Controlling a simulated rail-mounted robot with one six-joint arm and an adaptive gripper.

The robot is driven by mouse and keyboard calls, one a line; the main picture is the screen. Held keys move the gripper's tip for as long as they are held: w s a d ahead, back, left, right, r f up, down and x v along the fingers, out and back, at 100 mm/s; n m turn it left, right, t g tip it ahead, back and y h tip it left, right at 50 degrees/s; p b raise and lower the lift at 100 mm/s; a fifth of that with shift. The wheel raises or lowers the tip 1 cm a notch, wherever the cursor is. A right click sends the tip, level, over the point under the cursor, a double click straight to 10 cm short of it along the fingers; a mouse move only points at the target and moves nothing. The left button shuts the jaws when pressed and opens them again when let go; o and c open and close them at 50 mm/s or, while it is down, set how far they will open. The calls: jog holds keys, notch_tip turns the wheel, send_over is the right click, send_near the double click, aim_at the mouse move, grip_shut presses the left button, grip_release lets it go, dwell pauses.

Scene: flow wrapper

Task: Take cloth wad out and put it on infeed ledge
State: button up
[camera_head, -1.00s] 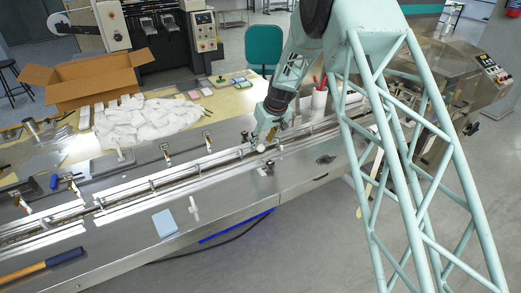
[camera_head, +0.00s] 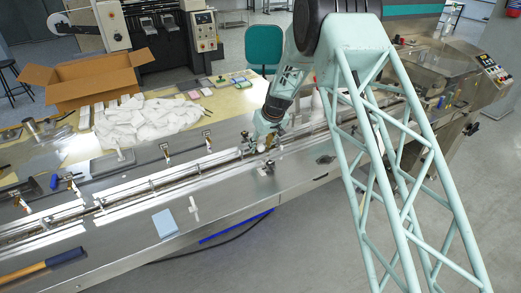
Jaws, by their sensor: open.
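My gripper (camera_head: 262,146) is open, pointing down over the infeed channel of the long steel machine, near the middle of the view. I cannot clearly make out the cloth wad; the fingers and their surroundings are small. The infeed ledge, the flat steel strip (camera_head: 130,236) in front of the channel, runs from lower left toward the right. A light blue flat pad (camera_head: 164,223) and a small white piece (camera_head: 194,208) lie on it.
A blue-and-wood handled tool (camera_head: 48,263) lies on the ledge at lower left. Guide rails (camera_head: 160,182) run along the channel. Behind are a pile of white cloths (camera_head: 145,122) and an open cardboard box (camera_head: 85,82). The ledge's middle has bare room.

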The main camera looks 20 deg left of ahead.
aim_at(261, 147)
jog(key=c, duration=0.7)
jog(key=shift+c, duration=0.2)
jog(key=shift+r, duration=0.1)
jog(key=shift+r, duration=1.65)
jog(key=s, duration=0.5)
jog(key=s+r, duration=0.1)
jog(key=s, duration=0.4)
jog(key=s+b, duration=0.1)
jog(key=s, duration=0.5)
jog(key=shift+a+r, duration=0.1)
jog(key=shift+r, duration=0.15)
